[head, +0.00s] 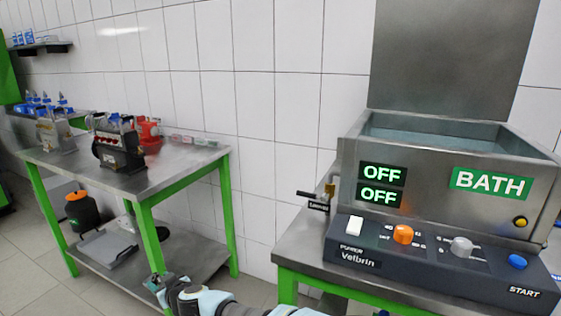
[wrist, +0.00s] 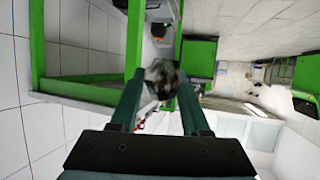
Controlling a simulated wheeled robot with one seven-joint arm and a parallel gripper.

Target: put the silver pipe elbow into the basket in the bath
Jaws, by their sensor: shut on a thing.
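My gripper (wrist: 163,92) is shut on a small, dark, shiny metal piece, the silver pipe elbow (wrist: 162,76), between its fingertips in the wrist view. In the head view my gripper (head: 156,284) is low at the bottom, in front of the left table and left of the bath's bench; the elbow is too small to make out there. The bath (head: 440,180) is a grey metal box at the right with its lid (head: 445,60) raised. Its far inner wall shows, but the basket is hidden behind the front wall.
The bath's control panel (head: 440,262) has knobs and buttons, and both displays read OFF. A valve lever (head: 314,198) sticks out at the bath's left. A green-legged table (head: 185,165) holds a dark device (head: 118,150) and a red part (head: 149,130). A floor gap separates table and bench.

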